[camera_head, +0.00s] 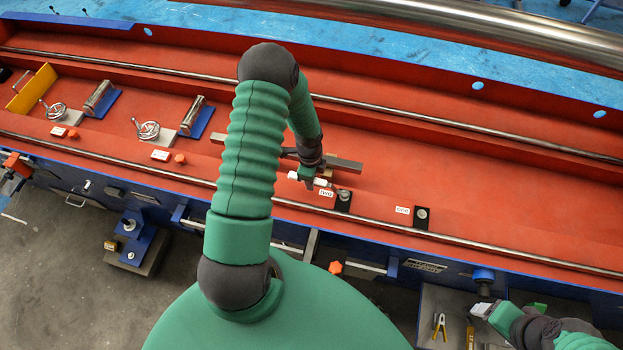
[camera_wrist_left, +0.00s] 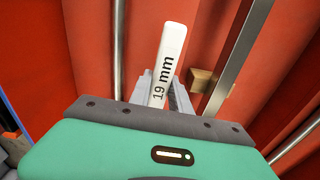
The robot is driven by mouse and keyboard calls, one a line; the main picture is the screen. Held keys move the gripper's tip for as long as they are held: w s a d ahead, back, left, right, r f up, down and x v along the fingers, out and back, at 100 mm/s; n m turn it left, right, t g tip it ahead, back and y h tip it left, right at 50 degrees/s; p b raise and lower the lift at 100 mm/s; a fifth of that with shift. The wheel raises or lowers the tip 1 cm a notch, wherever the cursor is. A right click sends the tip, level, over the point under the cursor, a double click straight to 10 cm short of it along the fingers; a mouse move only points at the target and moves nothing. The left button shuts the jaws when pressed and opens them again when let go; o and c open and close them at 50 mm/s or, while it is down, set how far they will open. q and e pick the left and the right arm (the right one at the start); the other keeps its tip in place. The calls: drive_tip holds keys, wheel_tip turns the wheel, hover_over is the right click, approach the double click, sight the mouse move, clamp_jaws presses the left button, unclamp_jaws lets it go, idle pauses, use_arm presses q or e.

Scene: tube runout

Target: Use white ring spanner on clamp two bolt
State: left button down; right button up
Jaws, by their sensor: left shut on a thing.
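My left gripper (camera_head: 311,180) is shut on the white ring spanner (camera_head: 321,182), low over the red bed. In the left wrist view the spanner's white handle (camera_wrist_left: 168,55), marked "19 mm", stands between the fingers (camera_wrist_left: 168,97). The clamp two bolt (camera_head: 343,195) sits on a dark plate beside the label "two" (camera_head: 326,192), just right of the spanner. I cannot tell whether the ring is on the bolt. The clamp one bolt (camera_head: 422,213) stands further right beside its label (camera_head: 402,210). My right gripper (camera_head: 482,310) is at lower right; its jaws are unclear.
A grey bar (camera_head: 345,164) lies just behind the left gripper. A steel rod (camera_head: 450,238) runs along the bed's front edge. A tray (camera_head: 432,300) at lower right holds a yellow-handled tool (camera_head: 439,326). The bed right of clamp one is clear.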

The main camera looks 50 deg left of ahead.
use_arm(q)
drive_tip(key=shift+f+b, duration=0.45)
drive_tip(key=shift+f, duration=0.25)
